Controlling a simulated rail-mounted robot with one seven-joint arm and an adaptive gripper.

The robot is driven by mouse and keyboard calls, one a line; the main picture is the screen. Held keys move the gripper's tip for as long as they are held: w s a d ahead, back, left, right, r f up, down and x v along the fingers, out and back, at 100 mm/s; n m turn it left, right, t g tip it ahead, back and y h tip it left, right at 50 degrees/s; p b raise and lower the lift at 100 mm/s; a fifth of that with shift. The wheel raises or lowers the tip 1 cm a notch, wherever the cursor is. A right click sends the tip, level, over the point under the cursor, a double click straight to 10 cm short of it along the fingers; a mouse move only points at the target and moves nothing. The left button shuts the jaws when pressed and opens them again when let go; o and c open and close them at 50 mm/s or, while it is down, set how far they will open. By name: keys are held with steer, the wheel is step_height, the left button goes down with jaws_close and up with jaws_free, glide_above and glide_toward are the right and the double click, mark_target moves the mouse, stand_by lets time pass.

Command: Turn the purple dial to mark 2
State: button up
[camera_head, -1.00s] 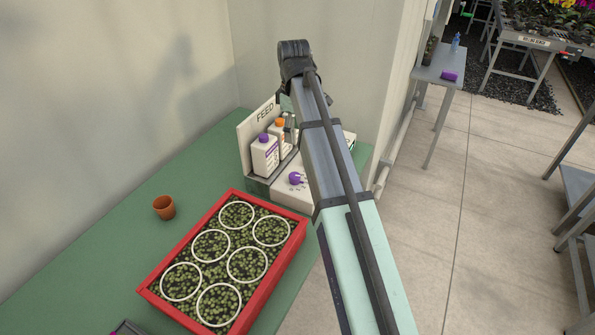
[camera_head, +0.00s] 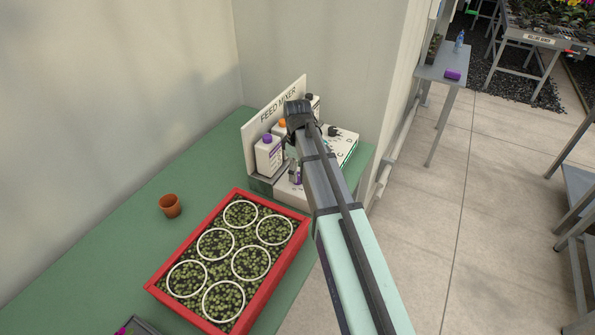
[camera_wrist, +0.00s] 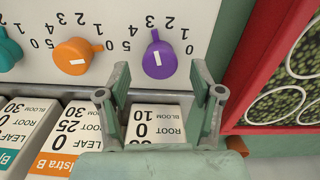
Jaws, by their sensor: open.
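The purple dial (camera_wrist: 159,60) is on the white panel of the feed mixer, upper middle in the wrist view. I see no contact with the dial.
An orange dial (camera_wrist: 73,57) sits left of the purple one, with a teal dial (camera_wrist: 8,50) beyond. A white bottle labelled root (camera_wrist: 155,122) is below, between the fingers. A red tray (camera_head: 167,299) of seedlings and a clay pot (camera_head: 170,206) stand on the green bench (camera_head: 110,235).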

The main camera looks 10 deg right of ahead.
steer(key=shift+f, duration=0.8)
steer(key=c, duration=1.1)
steer(key=shift+c, duration=0.2)
steer(key=shift+m, duration=0.4)
steer(key=shift+m+p, duration=0.35)
steer(key=shift+m, duration=2.35)
